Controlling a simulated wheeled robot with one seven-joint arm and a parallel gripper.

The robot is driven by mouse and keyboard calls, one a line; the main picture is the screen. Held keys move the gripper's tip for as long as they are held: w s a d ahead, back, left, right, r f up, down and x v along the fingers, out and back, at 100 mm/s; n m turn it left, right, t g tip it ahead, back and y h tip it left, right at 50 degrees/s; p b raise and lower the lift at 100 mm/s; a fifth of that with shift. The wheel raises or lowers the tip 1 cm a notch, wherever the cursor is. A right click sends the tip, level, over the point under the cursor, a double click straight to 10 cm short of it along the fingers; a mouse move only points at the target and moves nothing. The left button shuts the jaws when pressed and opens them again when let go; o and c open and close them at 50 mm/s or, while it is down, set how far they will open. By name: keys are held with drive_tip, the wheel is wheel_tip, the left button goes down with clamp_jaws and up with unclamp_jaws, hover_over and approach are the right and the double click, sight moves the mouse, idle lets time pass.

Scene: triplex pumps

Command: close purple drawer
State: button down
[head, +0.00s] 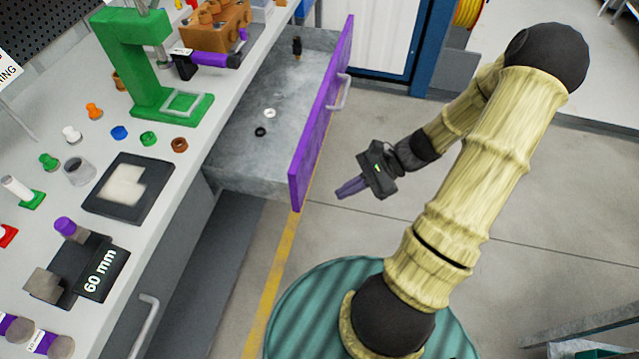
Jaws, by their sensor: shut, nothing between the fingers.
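The purple drawer (316,123) stands open, pulled out from the workbench, with its purple front facing right and a light handle (342,92) on it. Inside the grey drawer are a white ring (270,113), a black ring (260,132) and a small dark fitting (297,48). My gripper (340,194) is shut and empty. It is in the air to the right of the drawer front, near its lower end, with its fingers pointing left. It looks apart from the drawer.
The workbench top (105,140) at left carries a green press (135,70), a black tray (128,190), a 60 mm block (98,272) and several small coloured parts. Another drawer handle (135,325) is at the lower left.

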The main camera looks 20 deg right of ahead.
sight(308, 169)
drive_tip(key=w+d+f+m+t+y+b, duration=0.3)
drive_tip(key=d+f+m+t+b, duration=0.2)
drive_tip(key=d+m+t+b, duration=0.1)
drive_tip(key=d+m+t, duration=0.1)
drive_tip(key=d+t, duration=0.1)
drive_tip(key=t, duration=0.1)
drive_tip(key=shift+w+d+f+m, duration=0.25)
drive_tip(key=shift+d+m, duration=0.15)
drive_tip(key=shift+s, duration=0.1)
drive_tip(key=b+x, duration=0.3)
drive_tip(key=x, duration=1)
drive_tip(key=shift+a, duration=0.2)
drive_tip(key=shift+w+a+r, duration=0.15)
drive_tip(key=shift+w+a, duration=0.1)
drive_tip(key=shift+w, duration=0.1)
